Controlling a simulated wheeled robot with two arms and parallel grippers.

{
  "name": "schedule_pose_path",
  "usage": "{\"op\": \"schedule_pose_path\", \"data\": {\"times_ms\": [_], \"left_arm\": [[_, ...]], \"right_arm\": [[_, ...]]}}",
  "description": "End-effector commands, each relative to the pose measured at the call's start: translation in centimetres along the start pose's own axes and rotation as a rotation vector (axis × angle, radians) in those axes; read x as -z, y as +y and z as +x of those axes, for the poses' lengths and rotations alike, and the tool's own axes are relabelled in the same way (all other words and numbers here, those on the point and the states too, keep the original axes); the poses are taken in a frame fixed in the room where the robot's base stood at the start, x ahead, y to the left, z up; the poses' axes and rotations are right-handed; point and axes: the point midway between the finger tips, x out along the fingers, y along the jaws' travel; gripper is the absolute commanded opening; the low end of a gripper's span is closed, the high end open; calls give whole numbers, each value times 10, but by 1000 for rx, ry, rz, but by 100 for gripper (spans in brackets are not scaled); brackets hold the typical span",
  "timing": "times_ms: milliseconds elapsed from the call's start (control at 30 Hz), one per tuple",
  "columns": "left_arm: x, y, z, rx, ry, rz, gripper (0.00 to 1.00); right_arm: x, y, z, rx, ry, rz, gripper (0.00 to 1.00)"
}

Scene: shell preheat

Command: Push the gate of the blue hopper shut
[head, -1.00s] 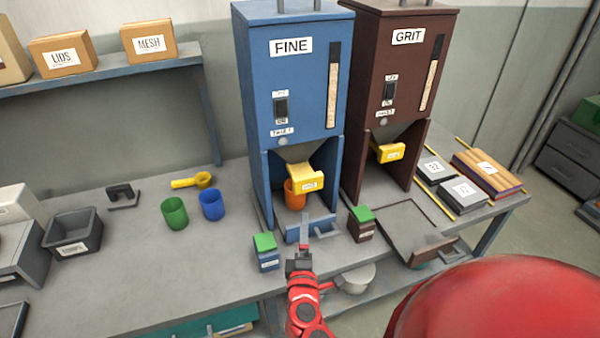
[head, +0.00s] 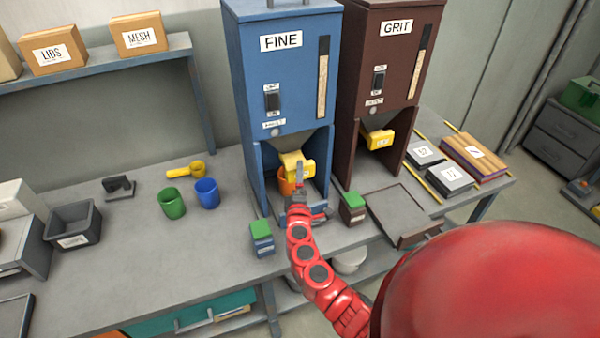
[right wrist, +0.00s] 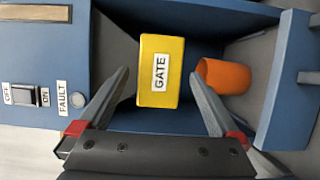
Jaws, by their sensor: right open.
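The blue hopper (head: 285,70), labelled FINE, stands on the bench. Its yellow gate (head: 307,168) sticks out forward below the funnel; in the right wrist view the gate (right wrist: 161,72) shows its GATE label. An orange cup (head: 285,187) stands beneath it, partly hidden by my arm; it also shows in the right wrist view (right wrist: 224,76). My right gripper (head: 300,172) is in front of the gate. In the right wrist view its open fingers (right wrist: 159,74) lie either side of the gate's face, with nothing between them held. I cannot tell whether they touch. My left gripper is not in view.
The hopper's side walls flank the gate. A brown GRIT hopper (head: 385,70) stands to the right. Green-lidded boxes (head: 262,240) (head: 352,210) stand near the front. Green (head: 171,204) and blue (head: 207,194) cups stand to the left.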

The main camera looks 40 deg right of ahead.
Motion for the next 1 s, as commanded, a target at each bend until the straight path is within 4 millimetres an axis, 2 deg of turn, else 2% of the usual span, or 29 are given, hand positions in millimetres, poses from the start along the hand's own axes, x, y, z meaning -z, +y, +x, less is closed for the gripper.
{"op": "schedule_pose_path", "data": {"times_ms": [200, 533, 1000], "left_arm": [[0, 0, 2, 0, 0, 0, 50], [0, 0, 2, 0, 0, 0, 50], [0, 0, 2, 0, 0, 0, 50]], "right_arm": [[1, 0, 16, 0, 0, 2, 99], [0, -1, 18, 1, 1, 0, 99], [0, 0, 18, 1, 0, 0, 14]]}}
